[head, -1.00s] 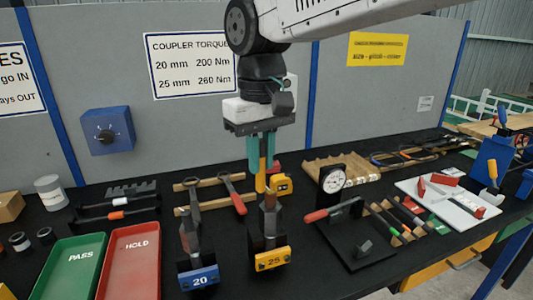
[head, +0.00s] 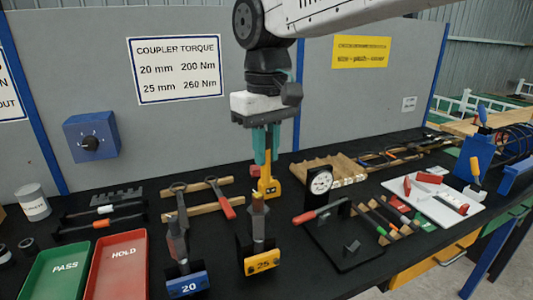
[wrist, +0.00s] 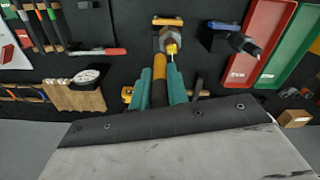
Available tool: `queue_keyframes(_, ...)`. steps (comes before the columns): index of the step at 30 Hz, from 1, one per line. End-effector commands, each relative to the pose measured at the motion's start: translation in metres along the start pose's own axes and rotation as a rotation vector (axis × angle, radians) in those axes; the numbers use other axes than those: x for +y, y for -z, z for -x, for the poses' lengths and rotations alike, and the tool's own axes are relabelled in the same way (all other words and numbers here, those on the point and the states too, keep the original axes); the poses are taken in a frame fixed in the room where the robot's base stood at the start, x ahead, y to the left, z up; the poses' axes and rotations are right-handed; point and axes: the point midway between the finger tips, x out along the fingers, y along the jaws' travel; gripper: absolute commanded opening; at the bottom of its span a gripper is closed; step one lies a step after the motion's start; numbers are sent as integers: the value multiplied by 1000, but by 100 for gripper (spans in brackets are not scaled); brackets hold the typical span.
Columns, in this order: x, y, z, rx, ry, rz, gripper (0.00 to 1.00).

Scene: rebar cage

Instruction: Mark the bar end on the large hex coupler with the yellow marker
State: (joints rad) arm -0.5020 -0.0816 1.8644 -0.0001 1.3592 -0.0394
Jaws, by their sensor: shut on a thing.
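A second coupler (head: 177,240) stands in the blue block 20 (head: 188,285) to the left. The green PASS tray (head: 57,268) and red HOLD tray (head: 118,265) lie further left. A dial gauge (head: 320,182) and a white tray (head: 437,200) stand to the right.

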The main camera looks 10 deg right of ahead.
Motion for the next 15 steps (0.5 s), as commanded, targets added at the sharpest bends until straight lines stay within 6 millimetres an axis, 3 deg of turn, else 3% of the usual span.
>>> queue_keyframes(15,0,0,46,1,0,0,0)
